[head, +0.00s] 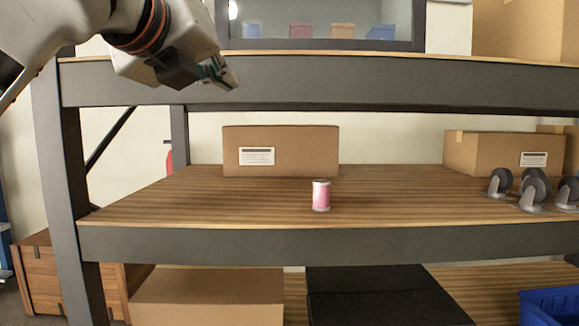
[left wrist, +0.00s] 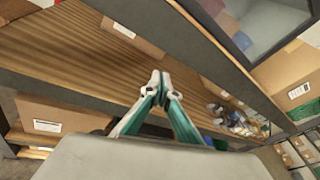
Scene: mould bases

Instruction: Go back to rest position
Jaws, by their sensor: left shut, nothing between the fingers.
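My left gripper (head: 222,75) is raised at the upper left of the head view, in front of the upper shelf's edge. Its fingers are shut with nothing between them. In the left wrist view the closed fingertips (left wrist: 159,84) meet in the middle, with shelves behind them. A pink spool with white ends (head: 321,196) stands upright on the middle shelf (head: 250,205), apart from the gripper, below and to its right. My right gripper is not in either view.
A cardboard box (head: 300,150) stands behind the spool. Several grey caster wheels (head: 535,188) and another box (head: 490,152) are on the shelf's right. The upper shelf edge (head: 330,82) runs across near my left gripper. A blue bin (head: 552,304) sits at the lower right.

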